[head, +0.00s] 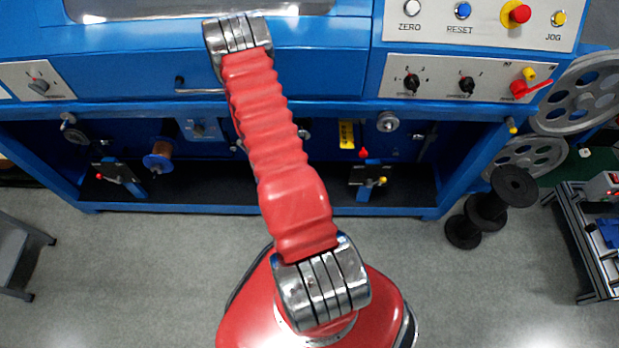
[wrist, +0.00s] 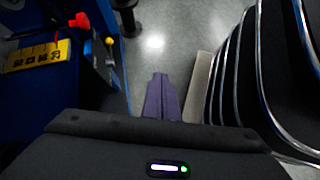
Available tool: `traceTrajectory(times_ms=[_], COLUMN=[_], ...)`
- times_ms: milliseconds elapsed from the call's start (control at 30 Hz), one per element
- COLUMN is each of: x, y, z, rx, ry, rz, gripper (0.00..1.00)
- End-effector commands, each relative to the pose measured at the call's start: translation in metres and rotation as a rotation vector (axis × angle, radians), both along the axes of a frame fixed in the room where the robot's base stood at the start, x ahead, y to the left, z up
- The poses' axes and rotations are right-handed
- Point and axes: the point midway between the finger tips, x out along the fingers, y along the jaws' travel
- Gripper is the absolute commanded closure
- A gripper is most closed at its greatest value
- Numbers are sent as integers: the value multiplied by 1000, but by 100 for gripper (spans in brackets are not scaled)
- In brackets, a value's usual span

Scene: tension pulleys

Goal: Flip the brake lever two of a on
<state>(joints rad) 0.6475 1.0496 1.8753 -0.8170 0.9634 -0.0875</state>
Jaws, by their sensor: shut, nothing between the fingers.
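Small levers sit low in the blue machine's open bay. At the right unit, a red-tipped lever (head: 363,153) points up and a yellow-tipped lever (head: 382,180) points to the right. A red knob (wrist: 80,20) and a yellow knob (wrist: 108,41) show at upper left in the wrist view. A left unit has a red-tipped lever (head: 99,177). I cannot tell which is brake lever two of a. My gripper (wrist: 162,78) is shut and empty, right of the knobs and apart from them. It is hidden in the head view.
The blue machine (head: 300,60) spans the back, with a yellow label (wrist: 38,57) beside the levers. Black spools (head: 487,208) stand on the floor at right. Grey floor (head: 150,260) is open in front.

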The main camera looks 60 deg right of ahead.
Motion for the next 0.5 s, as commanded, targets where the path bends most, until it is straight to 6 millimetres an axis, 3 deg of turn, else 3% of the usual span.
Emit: traceTrajectory(times_ms=[200, 500], x=[8, 9], y=[7, 9], z=[16, 19], rx=[-10, -12], ry=[-28, -35], rz=[-26, -33], gripper=[100, 100])
